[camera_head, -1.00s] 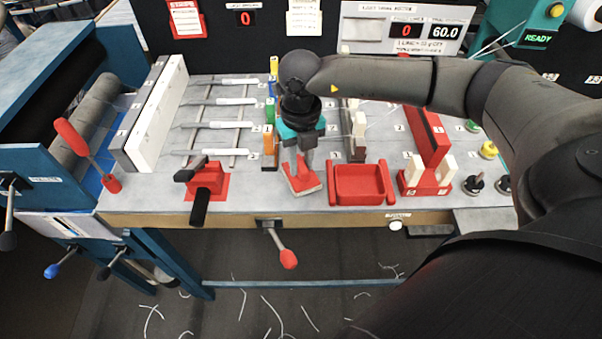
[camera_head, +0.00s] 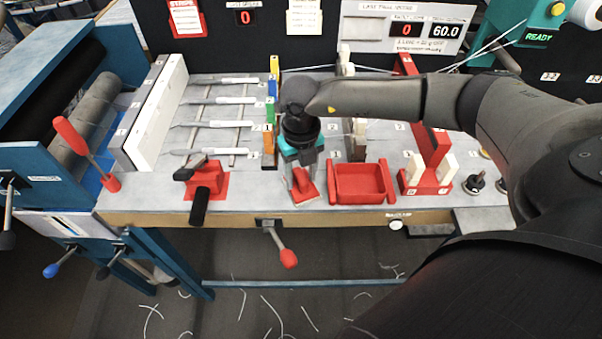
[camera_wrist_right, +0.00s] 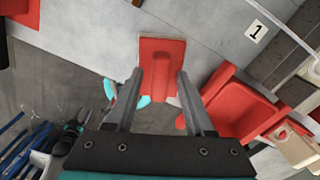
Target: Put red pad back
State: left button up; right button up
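The red pad (camera_head: 304,189) is a small flat red block at the front of the table, left of the red tray. My right gripper (camera_head: 302,165) is right behind and above it, partly hidden by its own wrist. In the right wrist view, the fingers of my right gripper (camera_wrist_right: 160,75) close on the raised red grip of the red pad (camera_wrist_right: 162,48), one finger on each side. Whether the pad touches the table is hard to tell. My left gripper is not in view.
The red tray (camera_head: 390,198) stands just right of the pad. A red clamp (camera_head: 205,179) with a black handle is to the left. Upright colored blocks (camera_head: 268,143) stand behind on the left. A red-knobbed lever (camera_head: 288,258) hangs below the table's front edge.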

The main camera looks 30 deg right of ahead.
aim_at(301, 176)
notch_tip(301, 176, up, 12)
jog(key=shift+r, duration=0.25)
dwell(0.5)
dwell(1.4)
